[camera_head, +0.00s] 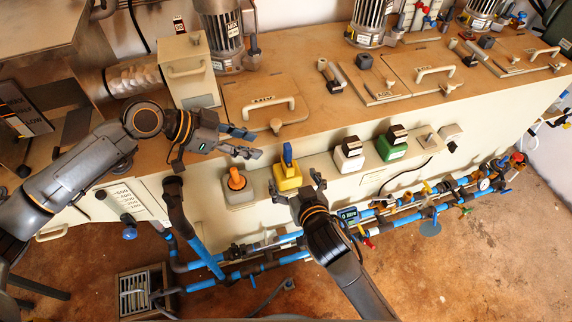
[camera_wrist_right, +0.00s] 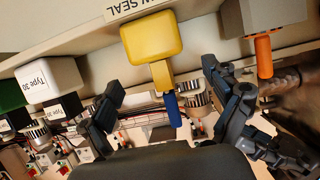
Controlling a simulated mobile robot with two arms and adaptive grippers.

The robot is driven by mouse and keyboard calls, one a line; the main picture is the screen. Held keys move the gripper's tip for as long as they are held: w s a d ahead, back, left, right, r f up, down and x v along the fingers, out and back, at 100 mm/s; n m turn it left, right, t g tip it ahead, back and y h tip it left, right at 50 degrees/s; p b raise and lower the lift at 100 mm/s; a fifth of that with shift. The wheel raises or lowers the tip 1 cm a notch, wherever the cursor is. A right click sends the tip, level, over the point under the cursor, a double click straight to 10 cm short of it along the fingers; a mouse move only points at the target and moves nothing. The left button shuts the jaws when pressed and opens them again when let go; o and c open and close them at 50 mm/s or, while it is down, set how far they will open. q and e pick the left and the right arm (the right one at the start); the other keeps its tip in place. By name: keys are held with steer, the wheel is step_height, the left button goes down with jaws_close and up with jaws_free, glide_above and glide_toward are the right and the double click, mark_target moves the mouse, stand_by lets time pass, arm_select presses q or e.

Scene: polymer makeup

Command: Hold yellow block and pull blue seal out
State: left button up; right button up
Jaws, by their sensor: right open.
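The yellow block (camera_head: 290,180) sits on the pale ledge on the machine's front, and the blue seal (camera_head: 288,154) stands up from it. In the right wrist view the yellow block (camera_wrist_right: 150,40) is ahead, with the blue seal (camera_wrist_right: 173,110) pointing down the picture. My right gripper (camera_head: 295,183) is open in front of the yellow block, with fingers toward either side and visible gaps in the wrist view (camera_wrist_right: 162,78). My left gripper (camera_head: 255,144) is open and empty, to the left of the blue seal and apart from it.
An orange plug in a pale block (camera_head: 238,183) stands left of the yellow block. White (camera_head: 349,157) and green (camera_head: 391,147) blocks with dark tops stand to its right. Blue pipes (camera_head: 290,258) run below the ledge. A hatch with a handle (camera_head: 262,104) lies behind.

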steer(key=x, duration=0.9)
steer(key=shift+f, duration=0.15)
steer(key=c, duration=1.4)
steer(key=shift+o, duration=0.2)
steer(key=o, duration=1.3)
